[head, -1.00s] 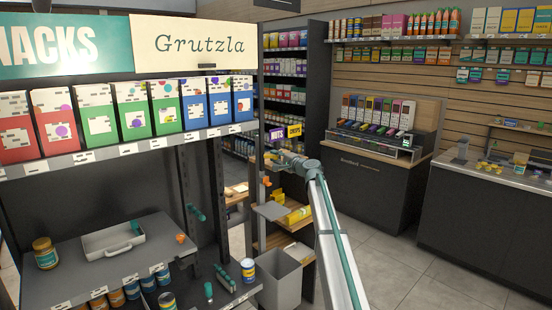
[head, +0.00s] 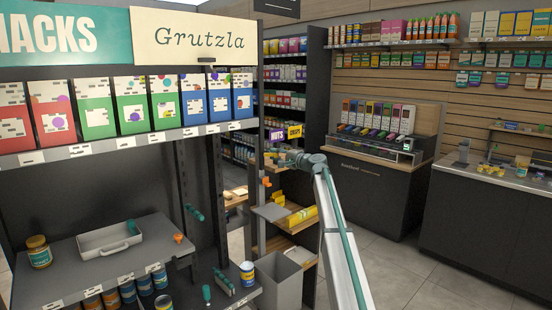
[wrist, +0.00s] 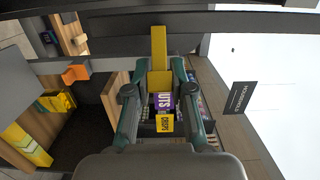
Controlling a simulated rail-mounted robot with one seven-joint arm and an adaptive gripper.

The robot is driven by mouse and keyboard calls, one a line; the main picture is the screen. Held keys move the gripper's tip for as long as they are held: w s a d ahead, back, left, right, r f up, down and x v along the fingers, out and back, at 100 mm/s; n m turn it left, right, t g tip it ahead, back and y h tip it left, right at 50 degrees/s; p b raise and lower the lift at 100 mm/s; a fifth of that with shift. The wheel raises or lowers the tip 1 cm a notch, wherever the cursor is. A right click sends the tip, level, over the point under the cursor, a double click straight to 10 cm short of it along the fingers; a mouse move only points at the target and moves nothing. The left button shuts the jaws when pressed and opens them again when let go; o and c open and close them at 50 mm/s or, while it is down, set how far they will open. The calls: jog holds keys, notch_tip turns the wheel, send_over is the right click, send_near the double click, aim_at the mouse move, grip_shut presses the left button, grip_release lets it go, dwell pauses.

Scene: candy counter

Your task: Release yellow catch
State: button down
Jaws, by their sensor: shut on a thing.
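In the head view my gripper (head: 278,157) is at the end of my arm, beside the dark edge of the shelf unit. The catch cannot be made out there.
An orange piece (wrist: 75,73) sticks out left of my gripper in the wrist view. A snack shelf (head: 120,145) is at left; open floor lies right.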

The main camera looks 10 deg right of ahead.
jog(key=c, duration=1)
grip_release()
jog(key=shift+d, duration=0.1)
jog(key=v, duration=1.2)
